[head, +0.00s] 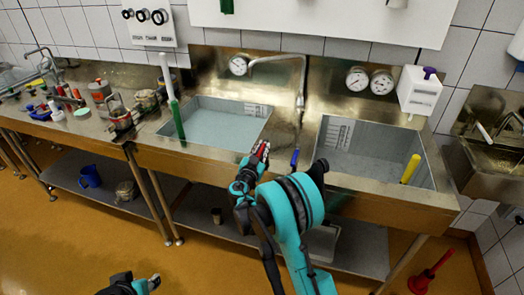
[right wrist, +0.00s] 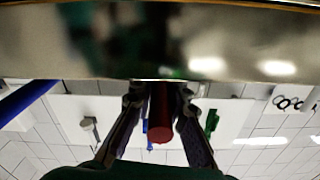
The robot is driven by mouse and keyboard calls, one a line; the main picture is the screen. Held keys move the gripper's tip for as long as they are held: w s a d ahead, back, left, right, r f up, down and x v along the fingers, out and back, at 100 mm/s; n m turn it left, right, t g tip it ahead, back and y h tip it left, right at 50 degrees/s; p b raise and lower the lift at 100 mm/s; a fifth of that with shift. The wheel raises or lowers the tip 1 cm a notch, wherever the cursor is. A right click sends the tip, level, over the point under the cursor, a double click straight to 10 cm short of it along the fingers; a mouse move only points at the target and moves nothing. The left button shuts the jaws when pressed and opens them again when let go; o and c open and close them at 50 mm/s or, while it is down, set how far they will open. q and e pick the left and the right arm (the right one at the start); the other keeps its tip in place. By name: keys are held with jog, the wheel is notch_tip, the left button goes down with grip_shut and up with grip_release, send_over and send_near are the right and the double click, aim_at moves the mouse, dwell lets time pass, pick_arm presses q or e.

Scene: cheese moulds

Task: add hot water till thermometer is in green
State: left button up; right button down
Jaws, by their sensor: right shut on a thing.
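The left sink (head: 262,112) holds pale bluish liquid. The right sink (head: 428,183) is beside it. A curved tap (head: 300,85) stands between them, its spout reaching over the left sink. A round dial (head: 238,66) is on the panel behind the left sink; its reading is too small to tell. My right gripper (head: 264,150) is at the counter's front edge, shut on a red handle, which shows between its fingers in the right wrist view (right wrist: 160,115). A blue handle (head: 295,158) is just to its right. My left gripper (head: 150,283) is at the bottom edge; its fingers are unclear.
A green tube with a white top (head: 177,118) leans at the left sink's left side. A yellow cylinder (head: 410,168) stands in the right sink. Two more dials (head: 357,79) hang above it. Jars and tools crowd the left counter. A red plunger (head: 430,272) is on the floor.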

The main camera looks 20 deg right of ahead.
jog(key=shift+y, duration=0.3)
jog(key=c, duration=1.5)
grip_release()
jog(key=v, duration=1.2)
jog(key=shift+f, duration=0.15)
